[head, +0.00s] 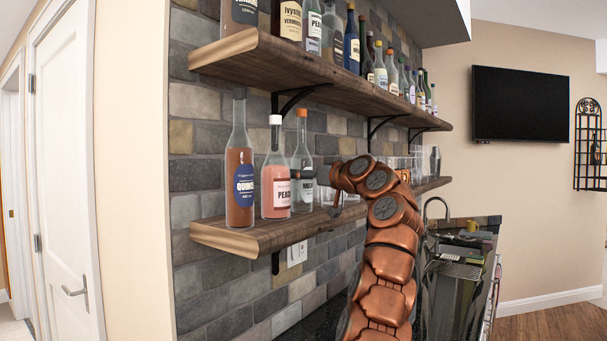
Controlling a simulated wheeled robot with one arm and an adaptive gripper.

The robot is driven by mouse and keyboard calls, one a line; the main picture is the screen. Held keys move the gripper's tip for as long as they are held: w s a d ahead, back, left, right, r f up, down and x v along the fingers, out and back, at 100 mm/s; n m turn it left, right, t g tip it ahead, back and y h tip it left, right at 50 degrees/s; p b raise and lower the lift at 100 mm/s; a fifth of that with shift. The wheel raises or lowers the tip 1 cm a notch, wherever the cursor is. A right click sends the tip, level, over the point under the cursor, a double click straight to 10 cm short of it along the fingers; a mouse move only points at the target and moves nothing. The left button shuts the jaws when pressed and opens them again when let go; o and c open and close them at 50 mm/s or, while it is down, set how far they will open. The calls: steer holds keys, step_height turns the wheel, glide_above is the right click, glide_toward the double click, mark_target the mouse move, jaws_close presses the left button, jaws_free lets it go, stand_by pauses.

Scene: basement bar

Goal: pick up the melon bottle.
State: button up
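A clear bottle with an orange cap (302,150) stands on the lower shelf, third from the left. Its white label is partly covered and too small to read surely, so I cannot confirm that it is the melon bottle. My gripper (318,192) is at the right side of this bottle, at the end of my copper arm. One dark finger crosses in front of the bottle above its label; the other hangs lower, to the right. The fingers look spread apart, with nothing visibly clasped. Whether they touch the bottle cannot be told.
A brown Quince bottle (239,180) and a pink Peach bottle (276,185) stand close by on the left of the lower shelf (235,236). Glasses (402,164) stand farther along. The upper shelf (300,66) with several bottles overhangs it. A stone wall is behind.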

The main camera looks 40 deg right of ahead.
steer(key=w+p, duration=0.1)
steer(key=w, duration=0.1)
steer(key=shift+w+a+r, duration=0.1)
steer(key=shift+w+r, duration=0.05)
steer(key=shift+w, duration=0.25)
steer(key=c, duration=1.5)
steer(key=shift+c, duration=0.2)
